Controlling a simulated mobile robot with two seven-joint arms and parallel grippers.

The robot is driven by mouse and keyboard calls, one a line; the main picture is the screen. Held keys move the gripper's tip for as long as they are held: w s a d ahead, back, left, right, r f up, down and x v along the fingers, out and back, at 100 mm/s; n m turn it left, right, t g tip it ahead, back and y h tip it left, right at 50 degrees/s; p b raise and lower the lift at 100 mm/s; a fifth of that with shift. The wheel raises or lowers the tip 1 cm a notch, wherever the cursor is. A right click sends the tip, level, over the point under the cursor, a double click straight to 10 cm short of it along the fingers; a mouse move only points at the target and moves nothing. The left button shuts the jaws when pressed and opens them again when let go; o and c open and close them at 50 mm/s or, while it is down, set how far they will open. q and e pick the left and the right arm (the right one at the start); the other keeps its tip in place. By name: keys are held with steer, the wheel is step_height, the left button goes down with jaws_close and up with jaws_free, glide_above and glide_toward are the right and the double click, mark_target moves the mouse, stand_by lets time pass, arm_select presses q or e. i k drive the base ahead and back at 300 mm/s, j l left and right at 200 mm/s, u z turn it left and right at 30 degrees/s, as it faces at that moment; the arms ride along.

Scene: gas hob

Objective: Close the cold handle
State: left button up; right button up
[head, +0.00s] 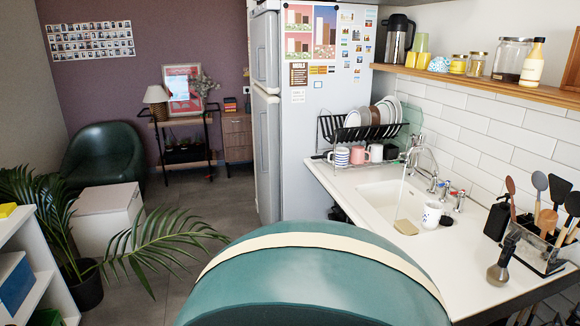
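The sink tap (424,153) stands behind the white basin (380,200), its spout arching left. A thin stream of water (401,186) falls from the spout into the basin. At the tap's base are small metal handles, one with a blue mark (434,184) and one with a red mark (460,199). The blue-marked one looks like the cold handle; its exact turn is too small to tell. A white patterned mug (432,214) stands at the basin's right edge, in front of the handles. Neither of my grippers is in view.
A dish rack (352,133) with plates and mugs (357,155) stands left of the sink. A black soap dispenser (498,217) and utensil holder (540,252) stand right. A large teal rounded shape (310,285) fills the bottom middle, before the counter. A shelf (480,84) hangs above.

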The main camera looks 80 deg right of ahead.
mark_target(447, 184)
steer(key=z, duration=3.85)
steer(key=j+z, duration=0.15)
steer(key=z, duration=0.3)
steer(key=i+j+z, duration=0.1)
steer(key=z, duration=0.35)
steer(key=j+z, duration=0.25)
steer(key=z, duration=0.2)
steer(key=j+z, duration=0.2)
steer(key=j, duration=0.15)
steer(key=k+j+z, duration=0.25)
steer(key=j+z, duration=0.2)
steer(key=j, duration=0.25)
steer(key=k+j, duration=0.15)
steer(key=j, duration=0.25)
steer(key=k+j+z, duration=0.1)
steer(key=j, duration=0.3)
steer(key=k+j, duration=0.2)
steer(key=j, duration=0.15)
steer(key=k+j, duration=0.15)
steer(key=j, duration=0.25)
steer(key=k+j+z, duration=0.1)
steer(key=j, duration=0.3)
